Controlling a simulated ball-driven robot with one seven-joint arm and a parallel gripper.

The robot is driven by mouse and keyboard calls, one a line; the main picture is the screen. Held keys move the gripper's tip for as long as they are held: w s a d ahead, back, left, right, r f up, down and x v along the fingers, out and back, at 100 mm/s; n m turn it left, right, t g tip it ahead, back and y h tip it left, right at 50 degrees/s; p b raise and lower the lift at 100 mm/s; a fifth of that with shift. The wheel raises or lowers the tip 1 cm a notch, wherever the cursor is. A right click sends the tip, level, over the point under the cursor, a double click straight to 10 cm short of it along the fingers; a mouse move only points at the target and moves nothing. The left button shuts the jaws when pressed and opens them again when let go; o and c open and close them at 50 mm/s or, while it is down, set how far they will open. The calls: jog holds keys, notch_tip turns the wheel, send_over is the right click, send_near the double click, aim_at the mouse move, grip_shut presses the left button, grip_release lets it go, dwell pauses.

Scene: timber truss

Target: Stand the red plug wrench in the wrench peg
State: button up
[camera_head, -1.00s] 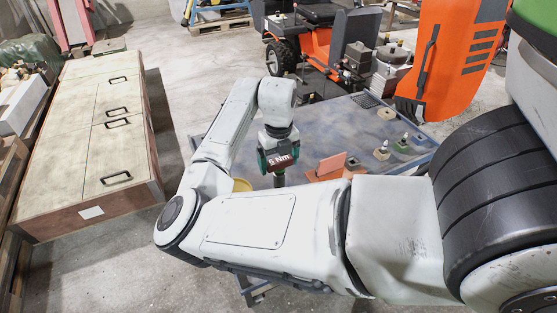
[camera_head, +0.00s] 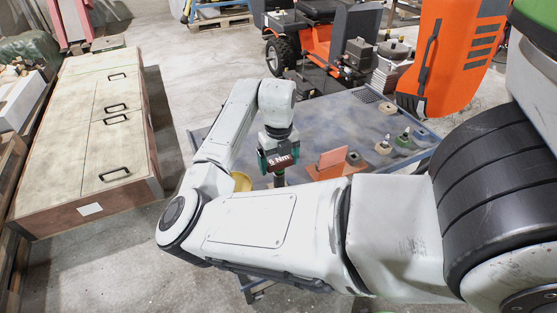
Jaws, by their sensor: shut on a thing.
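My gripper (camera_head: 279,160) hangs over the blue-grey table, its green fingers shut on the red plug wrench (camera_head: 283,160). The wrench shows a dark red body with a white "Nm" label and a black shaft (camera_head: 279,178) pointing down. My forearm hides its lower end, so I cannot tell whether it touches anything. To the right of it stands an orange-brown block (camera_head: 322,172) with a raised orange panel (camera_head: 332,158). A dark round piece (camera_head: 353,158) is beside the panel. I cannot tell which piece is the wrench peg.
Small pieces with pale tips (camera_head: 383,146) (camera_head: 404,137) and a tan ring (camera_head: 388,108) stand on the table's right side (camera_head: 350,118). A wooden cabinet (camera_head: 95,135) is at left; an orange mower (camera_head: 315,42) stands behind.

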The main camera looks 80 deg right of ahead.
jog(key=shift+f+b, duration=0.3)
jog(key=shift+f, duration=0.2)
jog(key=o, duration=1.6)
notch_tip(320, 180, up, 11)
jog(key=shift+f+b, duration=0.1)
jog(key=shift+b, duration=0.35)
